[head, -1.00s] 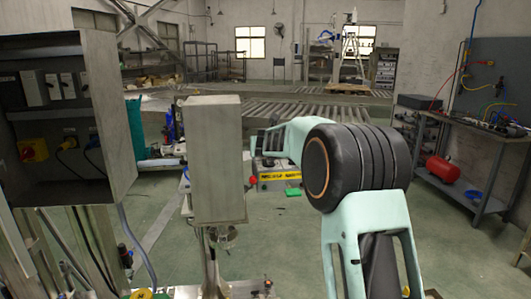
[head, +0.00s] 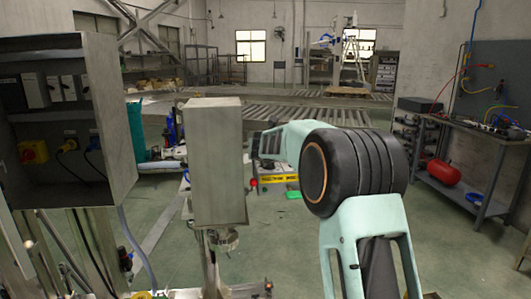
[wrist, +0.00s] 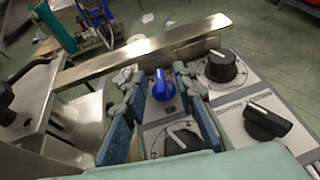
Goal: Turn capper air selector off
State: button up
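In the wrist view, a blue knob (wrist: 163,85) stands on a grey control panel. Black knobs sit near it: one upper right (wrist: 222,67), one below (wrist: 182,139) and one at far right (wrist: 267,122). No label is readable, so I cannot tell which is the capper air selector. My gripper (wrist: 157,84) is open, with its blue-grey fingers on either side of the blue knob. I cannot tell whether they touch it. The head view does not show the gripper or knobs; a grey metal box (head: 217,165) stands where my arm reaches behind.
A metal bar (wrist: 140,50) crosses the wrist view just beyond the knobs. In the head view, an open electrical cabinet (head: 110,120) stands at left. A workbench (head: 470,140) with a red tank (head: 444,172) is at right. Floor between is mostly clear.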

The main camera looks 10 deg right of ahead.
jog(key=v, duration=1.2)
